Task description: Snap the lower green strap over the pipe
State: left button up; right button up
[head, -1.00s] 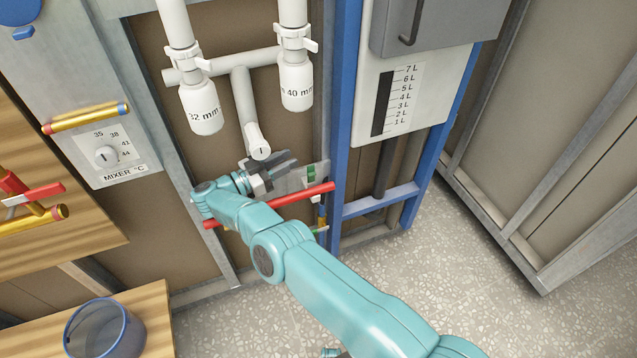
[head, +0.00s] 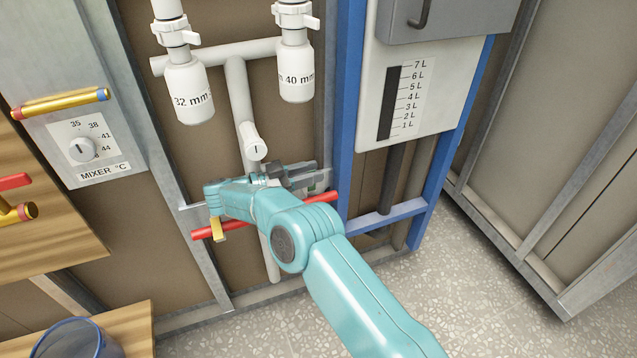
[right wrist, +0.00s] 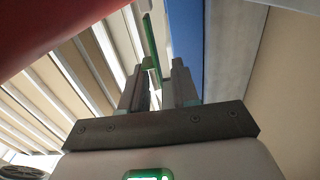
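A red pipe (head: 322,199) runs low across the wall frame, with my right arm crossing in front of its middle. A yellow clip-like piece (head: 216,229) sits at its left part. A small green piece (head: 312,186) shows on a grey plate just above the pipe's right part. My right gripper (head: 296,170) is above the pipe, close to that plate. In the right wrist view its fingers (right wrist: 160,85) stand apart. A green strip (right wrist: 152,45) shows between and beyond the tips; I cannot tell whether they touch it. The red pipe (right wrist: 50,25) fills the top left corner. My left gripper is out of view.
White pipes (head: 238,95) with labelled bottles hang above my gripper. A blue post (head: 349,120) stands just right of it, beside a level-scale panel (head: 410,105). A mixer dial (head: 82,150) and a blue bin (head: 75,338) are at left. The floor at right is clear.

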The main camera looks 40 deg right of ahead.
jog(key=shift+s+d+r+p, duration=0.15)
jog(key=shift+d+p, duration=0.25)
jog(key=shift+d, duration=0.3)
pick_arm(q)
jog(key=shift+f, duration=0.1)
pick_arm(e)
jog(key=shift+s+d, duration=0.15)
jog(key=shift+d, duration=0.4)
grip_shut()
